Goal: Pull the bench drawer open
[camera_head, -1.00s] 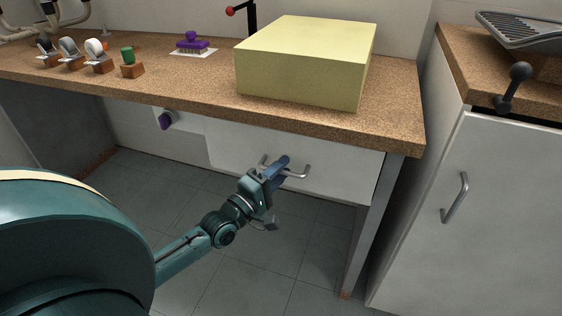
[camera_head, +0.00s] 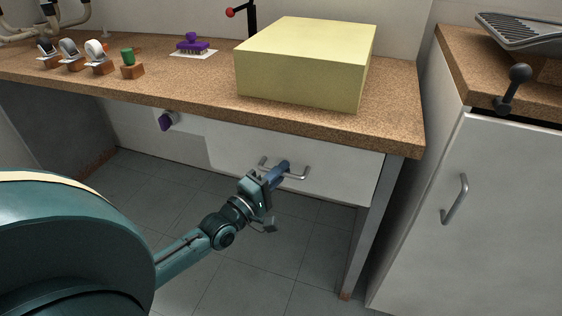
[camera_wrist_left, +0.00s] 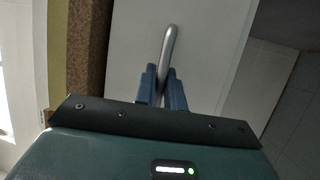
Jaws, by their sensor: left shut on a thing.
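The bench drawer (camera_head: 327,165) has a white front under the brown speckled bench top (camera_head: 200,95). Its front looks flush beneath the bench edge. A grey metal bar handle (camera_head: 298,176) is fixed across the drawer front. My left gripper (camera_head: 281,168) is at the handle, with its blue fingers closed around the bar. In the left wrist view the handle (camera_wrist_left: 171,45) runs between the two fingers (camera_wrist_left: 161,85), with the white drawer front (camera_wrist_left: 205,40) behind it. The fingers hide part of the handle. My right gripper is not in view.
A large pale yellow block (camera_head: 305,65) sits on the bench above the drawer. A white cabinet (camera_head: 475,210) with a handle stands at right. The floor below is clear.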

